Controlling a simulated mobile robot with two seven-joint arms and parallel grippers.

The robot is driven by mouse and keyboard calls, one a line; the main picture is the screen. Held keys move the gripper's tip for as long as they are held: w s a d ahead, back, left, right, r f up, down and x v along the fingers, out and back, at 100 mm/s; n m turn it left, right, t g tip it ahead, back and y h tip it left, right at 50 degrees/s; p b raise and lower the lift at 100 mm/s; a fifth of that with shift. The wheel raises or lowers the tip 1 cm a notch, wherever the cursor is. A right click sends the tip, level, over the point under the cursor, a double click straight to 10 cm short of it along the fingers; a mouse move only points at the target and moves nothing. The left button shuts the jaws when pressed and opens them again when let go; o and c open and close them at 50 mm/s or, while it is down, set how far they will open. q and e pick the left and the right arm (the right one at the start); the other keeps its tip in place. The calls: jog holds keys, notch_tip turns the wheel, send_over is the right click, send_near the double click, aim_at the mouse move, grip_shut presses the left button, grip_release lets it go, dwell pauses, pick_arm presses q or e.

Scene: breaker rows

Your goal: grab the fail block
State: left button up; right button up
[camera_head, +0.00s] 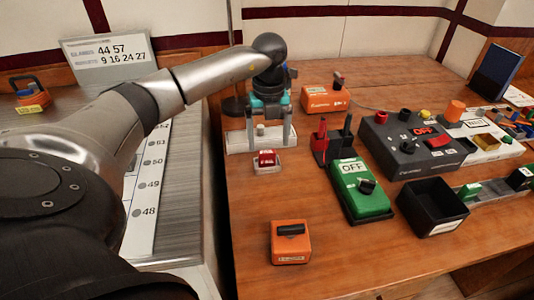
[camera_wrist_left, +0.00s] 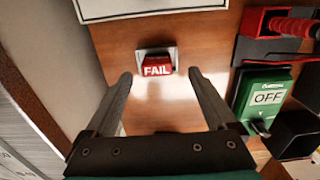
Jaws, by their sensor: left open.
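The fail block is a small red block (camera_head: 266,158) with a white FAIL label, sitting in a pale shallow holder (camera_head: 268,167) on the wooden table in the head view. In the left wrist view the red block (camera_wrist_left: 157,67) shows its label clearly, centred between and beyond my fingertips. My left gripper (camera_head: 270,140) points down above the table near the block; in the wrist view its two fingers (camera_wrist_left: 161,75) are apart with nothing between them. I cannot tell its exact height over the block. My right gripper is not in view.
A white tray (camera_head: 240,139) lies just behind the block. A green OFF box (camera_head: 360,188), red and black holders (camera_head: 320,145), a black bin (camera_head: 432,207) and a grey control box (camera_head: 412,142) stand to the right. An orange block (camera_head: 290,243) sits in front. Table around the block's front is clear.

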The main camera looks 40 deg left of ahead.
aim_at(267, 152)
pick_arm(q)
jog(key=shift+s+a+f+b, duration=0.1)
jog(key=shift+s+f+b, duration=0.1)
jog(key=shift+f, duration=0.3)
jog(key=shift+s+f+b, duration=0.1)
jog(key=shift+f+b, duration=0.05)
jog(key=shift+f, duration=0.3)
jog(key=shift+w+f+b, duration=0.1)
jog(key=shift+f+b, duration=0.25)
jog(key=shift+f, duration=0.75)
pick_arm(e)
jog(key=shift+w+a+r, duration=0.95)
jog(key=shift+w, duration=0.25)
pick_arm(q)
grip_shut()
jog(key=shift+r, duration=0.2)
